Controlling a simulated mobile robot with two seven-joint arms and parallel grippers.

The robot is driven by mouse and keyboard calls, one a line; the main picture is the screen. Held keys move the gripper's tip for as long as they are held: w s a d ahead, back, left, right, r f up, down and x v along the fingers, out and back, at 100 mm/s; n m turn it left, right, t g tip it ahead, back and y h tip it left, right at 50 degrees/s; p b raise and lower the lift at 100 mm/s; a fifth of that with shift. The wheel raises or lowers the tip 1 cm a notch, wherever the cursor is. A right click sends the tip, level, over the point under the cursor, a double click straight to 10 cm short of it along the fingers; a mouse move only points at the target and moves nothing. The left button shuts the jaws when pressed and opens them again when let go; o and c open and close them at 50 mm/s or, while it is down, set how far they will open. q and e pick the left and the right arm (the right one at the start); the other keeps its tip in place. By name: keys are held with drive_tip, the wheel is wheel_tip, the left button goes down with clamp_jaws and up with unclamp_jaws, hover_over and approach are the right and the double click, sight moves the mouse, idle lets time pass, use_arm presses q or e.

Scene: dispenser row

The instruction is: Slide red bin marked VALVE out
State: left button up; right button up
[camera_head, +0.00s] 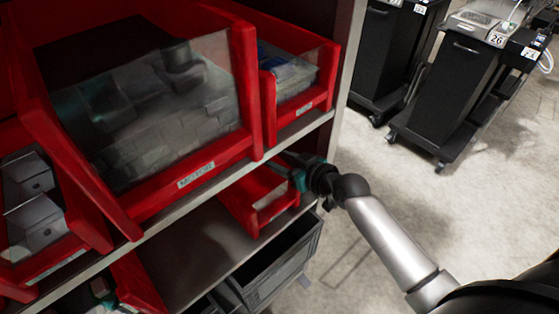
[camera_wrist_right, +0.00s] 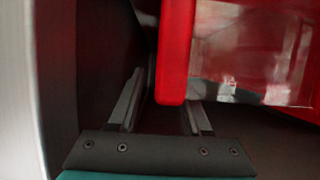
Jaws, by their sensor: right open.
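A small red bin (camera_head: 262,197) sits on the lower shelf, under the shelf with the larger bins. I cannot read a VALVE label on it. My right gripper (camera_head: 287,165) is at this bin's right side, just below the upper shelf's edge. In the right wrist view, the right gripper (camera_wrist_right: 163,92) is open, its fingers pointing into the shelf. The edge of a red bin wall (camera_wrist_right: 175,60) stands between and ahead of the fingers, and the bin's clear front panel (camera_wrist_right: 245,45) shows to the right. I cannot tell whether the fingers touch the wall. My left gripper does not show.
Above are a large red bin (camera_head: 190,184) of dark parts and a smaller red bin (camera_head: 302,105). Another red bin (camera_head: 50,262) is at left. A grey crate (camera_head: 285,265) stands below. A pale shelf upright (camera_wrist_right: 20,90) is close left of the gripper.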

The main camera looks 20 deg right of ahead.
drive_tip(key=shift+w+f, duration=0.1)
drive_tip(key=shift+w, duration=0.1)
drive_tip(key=shift+c, duration=0.4)
clamp_jaws()
idle(1.0)
